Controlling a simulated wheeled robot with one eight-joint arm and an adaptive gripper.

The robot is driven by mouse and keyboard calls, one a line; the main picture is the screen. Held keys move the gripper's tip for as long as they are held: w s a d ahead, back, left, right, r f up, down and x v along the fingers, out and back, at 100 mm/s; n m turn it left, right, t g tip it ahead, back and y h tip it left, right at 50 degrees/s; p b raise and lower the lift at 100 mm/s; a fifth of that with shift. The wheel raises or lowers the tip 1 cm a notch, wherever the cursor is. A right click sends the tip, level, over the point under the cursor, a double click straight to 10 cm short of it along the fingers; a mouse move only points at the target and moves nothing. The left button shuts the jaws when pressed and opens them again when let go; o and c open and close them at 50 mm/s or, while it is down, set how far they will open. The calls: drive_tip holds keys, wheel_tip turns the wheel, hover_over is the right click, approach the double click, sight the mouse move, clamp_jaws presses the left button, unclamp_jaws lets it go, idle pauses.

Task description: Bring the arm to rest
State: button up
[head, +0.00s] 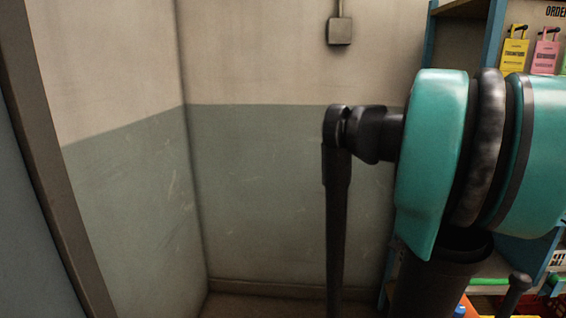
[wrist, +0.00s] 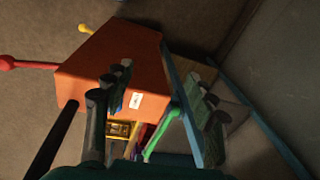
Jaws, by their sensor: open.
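My gripper (wrist: 161,74) shows in the wrist view with its two fingers spread wide apart and nothing between them. An orange panel or box top (wrist: 105,62) with a small white label lies beyond the fingers, and its distance from them is hard to judge. My teal and black arm fills the right part of the head view. The gripper's fingers cannot be made out in that view.
A blue-framed shelf (head: 488,45) with yellow (head: 513,55) and pink (head: 545,57) tags stands behind my arm at right. A wall box (head: 340,31) hangs above. The wall corner at left looks clear.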

drive_tip(key=s+a+f+n+t, duration=0.1)
drive_tip(key=a+f+n, duration=0.2)
drive_tip(key=a+n, duration=0.5)
drive_tip(key=s+a+f+n+t, duration=0.1)
drive_tip(key=a+f+n, duration=0.1)
drive_tip(key=a+n, duration=0.7)
drive_tip(key=shift+s+a+f+n+t+y, duration=0.3)
drive_tip(key=shift+a+f+t+y, duration=0.1)
drive_tip(key=shift+a, duration=0.7)
